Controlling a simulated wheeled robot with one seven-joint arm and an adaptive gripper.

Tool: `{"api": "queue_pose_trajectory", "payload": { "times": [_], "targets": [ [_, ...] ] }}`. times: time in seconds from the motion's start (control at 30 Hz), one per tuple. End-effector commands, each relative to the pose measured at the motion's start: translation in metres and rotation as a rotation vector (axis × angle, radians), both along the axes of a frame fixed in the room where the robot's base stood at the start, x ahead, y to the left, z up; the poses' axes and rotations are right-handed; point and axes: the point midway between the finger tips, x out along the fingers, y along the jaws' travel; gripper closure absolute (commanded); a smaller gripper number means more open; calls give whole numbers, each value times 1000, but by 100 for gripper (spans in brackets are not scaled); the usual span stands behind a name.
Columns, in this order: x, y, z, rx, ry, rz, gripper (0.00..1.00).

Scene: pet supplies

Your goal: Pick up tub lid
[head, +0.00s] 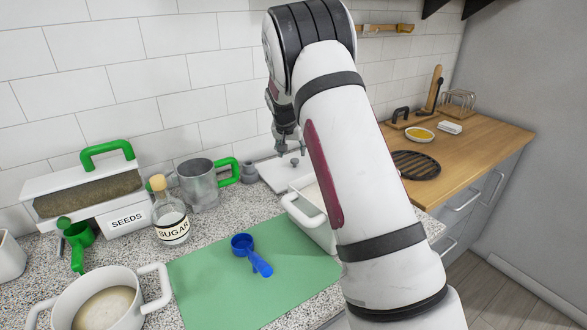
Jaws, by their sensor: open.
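A flat white lid-like piece (272,172) with a small grey knob lies at the back of the counter, behind the white tub (318,232) with a looped handle. I take it for the tub lid, though my arm hides part of it. My gripper (284,147) hangs fingers down just above this piece, near its knob. It is open, and I see nothing between the fingers. Whether a finger touches the knob is too small to tell. My arm also covers the right part of the tub.
A green mat (215,290) with a blue scoop (252,255) lies in front. A grey knobbed piece (249,172), metal mug (199,185), sugar bottle (170,215), seeds box (125,218) and white pot (105,305) stand left. The tiled wall (180,75) is close behind.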

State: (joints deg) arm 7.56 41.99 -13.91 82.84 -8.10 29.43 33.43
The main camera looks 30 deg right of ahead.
Motion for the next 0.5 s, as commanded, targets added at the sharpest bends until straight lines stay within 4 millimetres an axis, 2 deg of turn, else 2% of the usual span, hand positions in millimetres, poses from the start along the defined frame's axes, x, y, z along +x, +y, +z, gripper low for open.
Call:
{"api": "queue_pose_trajectory", "payload": {
  "times": [0.27,0.5],
  "targets": [
    [8,-7,-18,0,0,1,51],
    [19,-20,-45,0,2,0,51]
  ]
}}
